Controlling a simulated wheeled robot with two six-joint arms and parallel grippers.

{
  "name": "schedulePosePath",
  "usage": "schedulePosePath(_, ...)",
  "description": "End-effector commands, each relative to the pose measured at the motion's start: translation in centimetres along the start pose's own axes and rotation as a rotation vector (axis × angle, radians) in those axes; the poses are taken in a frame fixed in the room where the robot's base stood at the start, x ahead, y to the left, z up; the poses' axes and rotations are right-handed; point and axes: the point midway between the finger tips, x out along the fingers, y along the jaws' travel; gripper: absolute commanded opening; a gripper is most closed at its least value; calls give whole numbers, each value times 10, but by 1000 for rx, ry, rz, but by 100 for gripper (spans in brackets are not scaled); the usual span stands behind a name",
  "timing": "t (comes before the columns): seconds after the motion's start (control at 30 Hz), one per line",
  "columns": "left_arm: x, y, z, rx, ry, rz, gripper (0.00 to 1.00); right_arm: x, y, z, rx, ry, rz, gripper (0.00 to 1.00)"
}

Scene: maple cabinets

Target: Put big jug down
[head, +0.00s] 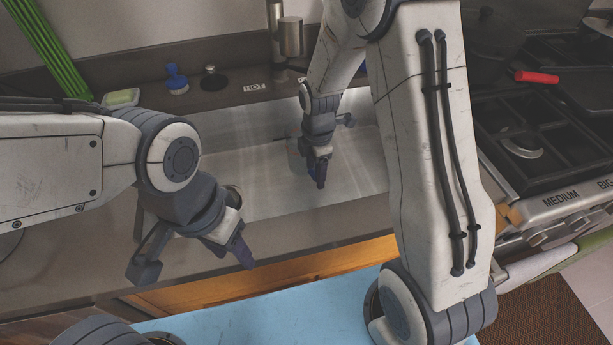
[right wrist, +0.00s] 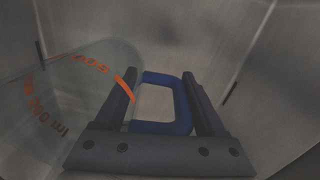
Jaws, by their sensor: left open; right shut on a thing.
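The big jug (right wrist: 85,100) is clear, with orange volume markings and a blue handle (right wrist: 183,108). In the right wrist view its handle lies between the fingers of my right gripper (right wrist: 160,82), which is shut on it. The jug's clear body is to the left of the fingers. In the head view my right gripper (head: 319,172) points down into the metal sink (head: 350,185); the jug is hard to make out there. I cannot tell whether its base touches the sink floor. My left gripper (head: 240,250) is open and empty above the counter's front edge.
A faucet (head: 290,38) stands behind the sink. A blue-handled brush (head: 176,80), a dark stopper (head: 213,78) and a green sponge (head: 121,98) sit on the back ledge. A stove (head: 540,140) with a red-handled pan is to the right. The visible sink floor is clear.

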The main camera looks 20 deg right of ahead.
Motion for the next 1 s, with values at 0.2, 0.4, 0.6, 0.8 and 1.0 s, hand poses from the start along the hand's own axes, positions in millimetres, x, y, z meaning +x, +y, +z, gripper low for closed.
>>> schedulePosePath(0.2,-2,0,0,0,0,0,50,18,27,-10,0,0,1,0)
schedulePosePath(0.4,-2,0,0,0,0,0,50,39,28,-11,1,0,-4,0)
schedulePosePath(0.6,-3,0,0,0,0,0,50,59,28,-11,1,0,0,0)
schedulePosePath(0.8,-3,0,0,0,0,0,50,60,28,-11,1,0,2,0)
schedulePosePath(1.0,0,0,0,0,0,0,50,64,27,-11,1,0,0,76)
